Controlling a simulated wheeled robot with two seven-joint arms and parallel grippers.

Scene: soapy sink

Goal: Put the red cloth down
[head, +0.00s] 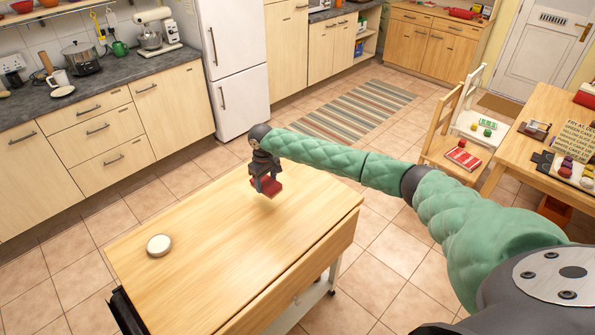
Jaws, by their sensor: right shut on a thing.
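A red cloth (268,187) is in my right gripper (266,182), near the far right part of the wooden cart top (225,245). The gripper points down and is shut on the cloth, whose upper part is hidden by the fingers. The cloth looks a little above the top, with a soft shadow under it; I cannot tell for sure whether it touches. My left gripper is not in view.
A round white-lidded thing (159,244) sits on the cart top at the left. The rest of the top is clear. A chair (455,135) and a table (545,140) stand at the right. A striped rug (350,115) lies on the tiled floor behind.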

